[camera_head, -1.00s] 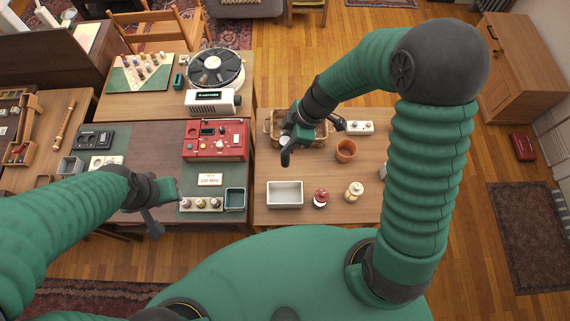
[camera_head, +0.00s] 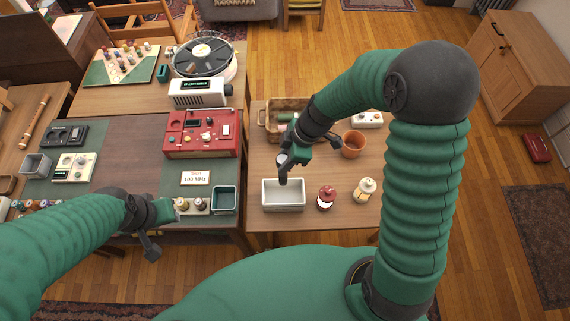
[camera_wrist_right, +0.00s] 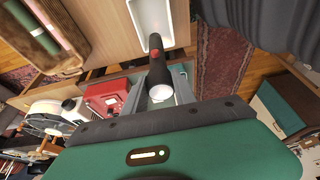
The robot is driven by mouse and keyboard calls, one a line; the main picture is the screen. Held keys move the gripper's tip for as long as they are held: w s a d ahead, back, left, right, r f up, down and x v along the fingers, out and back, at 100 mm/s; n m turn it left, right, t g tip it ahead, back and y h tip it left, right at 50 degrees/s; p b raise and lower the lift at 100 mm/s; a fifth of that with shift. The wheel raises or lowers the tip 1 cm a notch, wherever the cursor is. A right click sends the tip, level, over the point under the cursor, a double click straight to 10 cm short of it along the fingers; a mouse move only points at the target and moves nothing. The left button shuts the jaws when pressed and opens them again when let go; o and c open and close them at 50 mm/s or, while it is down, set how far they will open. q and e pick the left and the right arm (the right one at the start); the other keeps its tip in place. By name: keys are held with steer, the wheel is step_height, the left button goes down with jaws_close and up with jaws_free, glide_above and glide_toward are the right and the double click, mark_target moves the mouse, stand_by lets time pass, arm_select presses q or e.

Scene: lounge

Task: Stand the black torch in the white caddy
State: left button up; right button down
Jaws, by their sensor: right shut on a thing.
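The black torch (camera_wrist_right: 157,66) has a red button and a pale lens end. My right gripper (camera_wrist_right: 164,88) is shut on it near the lens end. In the head view the torch (camera_head: 284,175) hangs roughly upright, lens end up, below my right gripper (camera_head: 287,160). Its lower end is over the back part of the white caddy (camera_head: 283,207); I cannot tell whether it is inside the rim. The caddy also shows in the wrist view (camera_wrist_right: 172,42). My left gripper (camera_head: 163,212) is over the left table's front edge, and its fingers are unclear.
A wicker basket (camera_head: 272,133) is behind the caddy. A red-lidded jar (camera_head: 326,198), a cream lantern (camera_head: 364,189) and a terracotta pot (camera_head: 353,145) stand to its right. A teal bin (camera_head: 224,200) and a red radio (camera_head: 202,143) are on the left table.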

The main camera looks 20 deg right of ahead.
mark_target(285, 178)
steer(key=shift+a+f+b, duration=0.2)
steer(key=shift+f+b, duration=0.15)
steer(key=shift+f, duration=0.15)
steer(key=f+b, duration=0.2)
steer(key=f, duration=0.1)
steer(key=f+b, duration=0.1)
steer(key=f, duration=0.1)
steer(key=shift+d, duration=0.25)
step_height(285, 178, down, 3)
steer(key=b, duration=0.3)
steer(key=shift+a+b, duration=0.1)
steer(key=shift+b, duration=0.3)
step_height(285, 178, down, 3)
steer(key=b, duration=0.3)
steer(key=shift+f+b, duration=0.2)
steer(key=shift+b, duration=0.1)
steer(key=c, duration=0.9)
jaws_free()
steer(key=shift+r, duration=0.1)
